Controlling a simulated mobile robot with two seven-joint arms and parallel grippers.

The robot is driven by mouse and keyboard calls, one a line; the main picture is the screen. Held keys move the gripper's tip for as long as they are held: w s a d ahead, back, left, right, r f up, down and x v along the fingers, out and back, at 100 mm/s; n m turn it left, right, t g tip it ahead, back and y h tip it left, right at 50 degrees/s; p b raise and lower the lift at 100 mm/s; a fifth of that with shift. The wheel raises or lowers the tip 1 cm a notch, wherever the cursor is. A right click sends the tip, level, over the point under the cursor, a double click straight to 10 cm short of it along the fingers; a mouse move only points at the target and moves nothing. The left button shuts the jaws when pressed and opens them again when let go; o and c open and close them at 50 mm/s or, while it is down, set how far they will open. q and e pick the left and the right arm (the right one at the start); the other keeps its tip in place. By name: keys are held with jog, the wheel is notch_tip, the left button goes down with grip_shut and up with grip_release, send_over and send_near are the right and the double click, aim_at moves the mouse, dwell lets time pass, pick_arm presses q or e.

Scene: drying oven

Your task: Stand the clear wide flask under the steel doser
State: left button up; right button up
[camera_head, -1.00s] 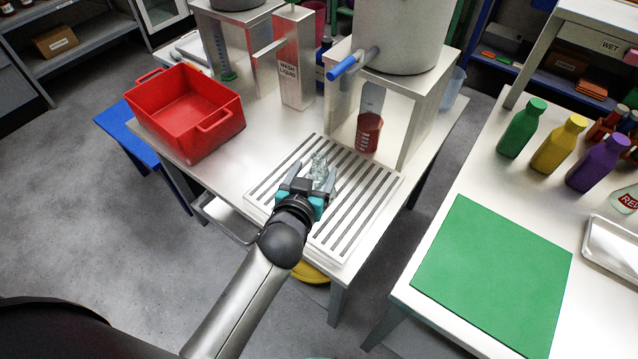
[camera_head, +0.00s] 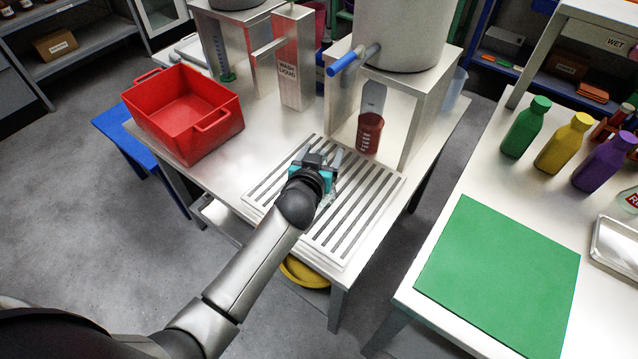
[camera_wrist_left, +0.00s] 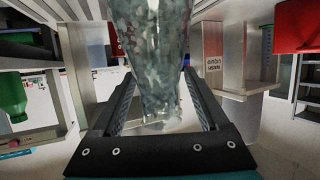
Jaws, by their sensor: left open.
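The clear flask (camera_wrist_left: 152,45) fills the middle of the left wrist view, which is upside down. Its narrower part lies between the fingers of my left gripper (camera_wrist_left: 152,105), which is open around it. In the head view my left gripper (camera_head: 320,163) is over the slotted drain rack (camera_head: 355,215), and it and the arm hide most of the flask. A tall steel box with a side spout, labelled WASH LIQUID (camera_head: 294,75), likely the steel doser, stands behind the rack. It also shows in the left wrist view (camera_wrist_left: 212,48). My right gripper is not in view.
A red tub (camera_head: 185,115) stands left on the table. Bare table lies between tub and rack. A green mat (camera_head: 500,275) is on the right table.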

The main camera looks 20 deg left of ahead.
pick_arm(q)
jog(key=shift+c, duration=0.3)
grip_shut()
dwell(0.3)
jog(key=shift+r, duration=0.1)
dwell(0.6)
